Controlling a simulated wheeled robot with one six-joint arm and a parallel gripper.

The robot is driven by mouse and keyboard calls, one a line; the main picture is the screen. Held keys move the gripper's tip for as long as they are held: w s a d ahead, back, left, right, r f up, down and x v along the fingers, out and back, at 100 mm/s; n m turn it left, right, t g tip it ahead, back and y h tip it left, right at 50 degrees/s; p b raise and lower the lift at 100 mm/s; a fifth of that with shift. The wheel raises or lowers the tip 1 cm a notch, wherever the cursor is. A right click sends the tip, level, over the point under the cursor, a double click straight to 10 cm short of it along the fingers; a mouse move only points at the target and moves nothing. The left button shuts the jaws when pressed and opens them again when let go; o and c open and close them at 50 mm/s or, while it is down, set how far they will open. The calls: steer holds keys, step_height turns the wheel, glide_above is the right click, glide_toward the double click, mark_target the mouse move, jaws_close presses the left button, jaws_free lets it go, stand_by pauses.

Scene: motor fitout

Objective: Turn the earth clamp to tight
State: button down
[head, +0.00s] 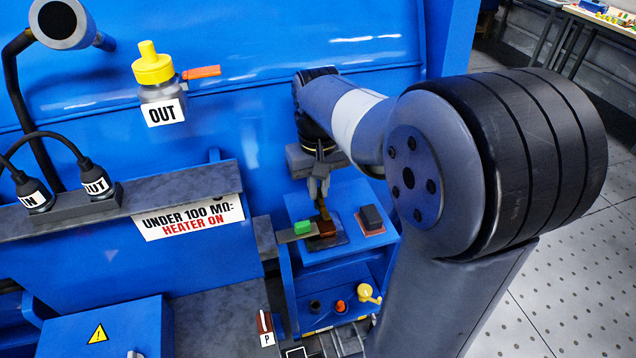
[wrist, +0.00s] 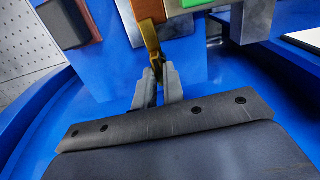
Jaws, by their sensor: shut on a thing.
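My gripper (head: 319,182) points down over a small blue box (head: 293,210) at the middle of the head view. Its fingers (wrist: 157,82) are shut on the end of a narrow brass-coloured lever (wrist: 150,40). The lever also shows in the head view (head: 324,212), running down to a brown block (head: 325,229) on top of the box. No label marks the earth clamp, and I cannot tell for certain that this lever is part of it. The fingers hide the gripped end of the lever.
A green block (head: 303,227) sits on a metal ledge left of the lever, and a dark block (head: 371,217) on a red base to its right. A yellow knob (head: 369,293) is lower on the box. A bottle marked OUT (head: 162,105) hangs on the blue wall.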

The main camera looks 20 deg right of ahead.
steer(key=shift+m, duration=0.3)
steer(key=c, duration=1.5)
jaws_free()
steer(key=shift+r, duration=0.15)
step_height(320, 180, up, 11)
steer(key=shift+f, duration=0.2)
step_height(320, 180, down, 11)
steer(key=shift+f, duration=0.1)
